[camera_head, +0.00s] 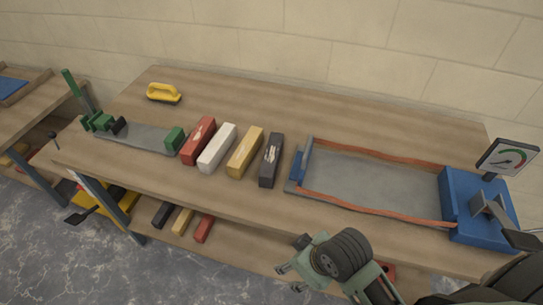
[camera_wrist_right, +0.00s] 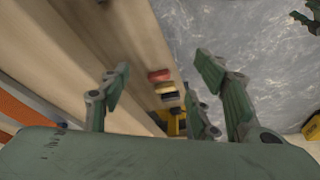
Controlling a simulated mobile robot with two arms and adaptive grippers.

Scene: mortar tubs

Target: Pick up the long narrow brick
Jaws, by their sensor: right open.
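Four bricks lie side by side on the workbench in the head view: red (camera_head: 199,140), white (camera_head: 216,147), yellow (camera_head: 245,151) and black (camera_head: 271,160). On the lower shelf lie smaller, slimmer bars: black (camera_head: 162,214), yellow (camera_head: 183,220) and red (camera_head: 204,228). I cannot tell for certain which is the long narrow brick. My right gripper (camera_head: 291,266) is open and empty in front of the bench edge, right of the shelf bars. In the right wrist view the shelf bars (camera_wrist_right: 165,88) show far off between its spread fingers. A green gripper part (camera_wrist_right: 306,17), perhaps my left one, shows at top right.
A grey tray with orange rails (camera_head: 375,184) and a blue block with a dial gauge (camera_head: 507,158) fill the bench's right side. The bench's front edge overhangs the shelf.

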